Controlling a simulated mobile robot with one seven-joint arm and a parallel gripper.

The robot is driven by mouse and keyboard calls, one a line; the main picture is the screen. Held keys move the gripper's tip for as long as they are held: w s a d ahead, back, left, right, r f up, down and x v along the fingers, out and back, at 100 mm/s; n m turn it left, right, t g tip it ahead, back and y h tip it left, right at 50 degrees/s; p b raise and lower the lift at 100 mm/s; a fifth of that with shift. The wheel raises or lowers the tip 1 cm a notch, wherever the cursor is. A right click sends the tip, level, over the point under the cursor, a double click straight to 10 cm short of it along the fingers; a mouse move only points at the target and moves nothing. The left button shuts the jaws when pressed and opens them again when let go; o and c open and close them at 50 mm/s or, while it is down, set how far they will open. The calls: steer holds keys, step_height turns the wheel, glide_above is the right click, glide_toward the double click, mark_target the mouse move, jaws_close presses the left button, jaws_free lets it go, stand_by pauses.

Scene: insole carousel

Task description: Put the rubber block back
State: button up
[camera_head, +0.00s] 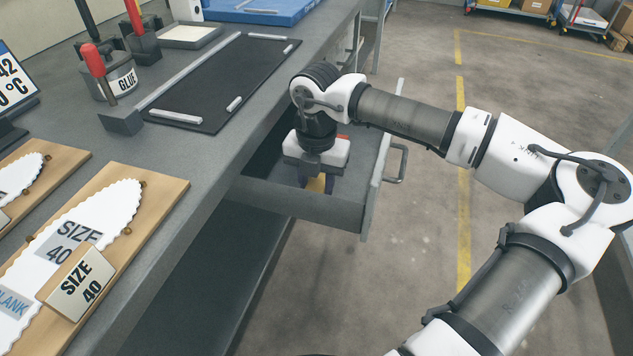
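My gripper (316,181) points down inside the open drawer (345,210) under the bench top. My wrist and the gripper's white body hide much of the drawer's inside. A bit of something orange-red (343,137) shows behind the gripper.
The drawer front with its handle (398,165) juts over the floor. The bench holds a black mat (225,85) with metal bars, a GLUE pot (115,82), and wooden boards (165,187) with white SIZE 40 insoles. Open floor lies right of the drawer.

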mark_target(317, 185)
steer(key=shift+f, duration=0.15)
steer(key=o, duration=1)
steer(key=shift+c, duration=0.2)
step_height(317, 185, up, 12)
steer(key=p, duration=0.1)
steer(key=shift+r, duration=0.2)
